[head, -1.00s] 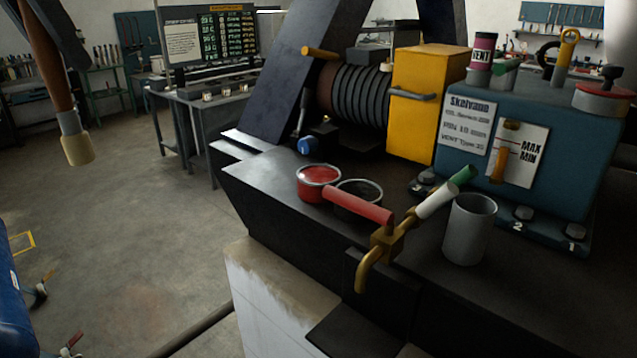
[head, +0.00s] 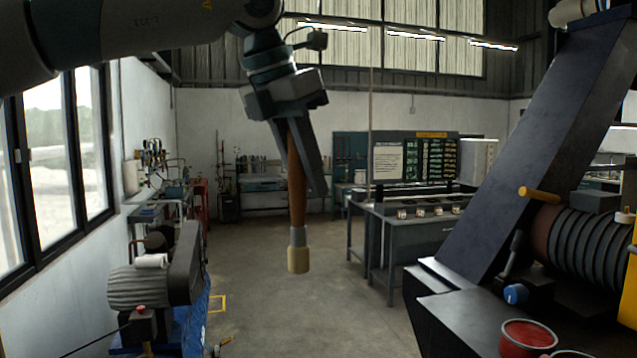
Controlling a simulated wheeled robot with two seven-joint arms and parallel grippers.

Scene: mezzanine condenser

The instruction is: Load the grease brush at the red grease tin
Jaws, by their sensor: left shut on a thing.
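My left gripper (head: 308,178) hangs from the upper middle of the head view, pointing down. It is shut on the grease brush, held by its brown handle (head: 297,195). The brush hangs upright with a grey ferrule and pale yellow bristles (head: 298,262) at its lower end, in the air with the floor behind it. The red grease tin (head: 527,338) stands at the bottom right on the dark machine deck, with red grease showing in its open top. The brush is well to the left of the tin and apart from it. My right gripper is out of view.
A slanted dark beam (head: 545,150) rises behind the red tin, near a ribbed drum (head: 580,245) and a blue knob (head: 515,293). A grey workbench (head: 410,225) stands at the back. A motor unit (head: 150,285) is at the lower left. The middle floor is clear.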

